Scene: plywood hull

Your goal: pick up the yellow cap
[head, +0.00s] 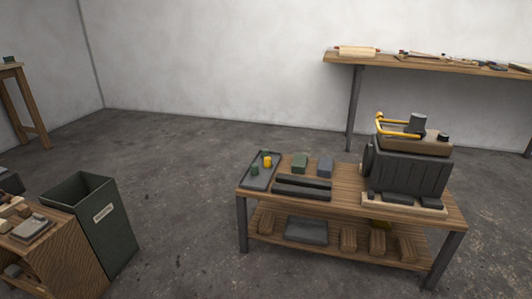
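A small yellow cap (267,161) sits in a dark shallow tray (258,183) at the left end of the wooden workbench (348,202). Two small green pieces (255,170) are in the same tray, one in front of the yellow piece and one behind it. Neither of my grippers shows in the head view.
A black machine with a yellow handle (408,165) stands on the bench's right side. Green (300,163) and grey (325,166) blocks and a dark slotted block (302,188) lie mid-bench. A bin (97,220) stands left. Floor between bin and bench is clear.

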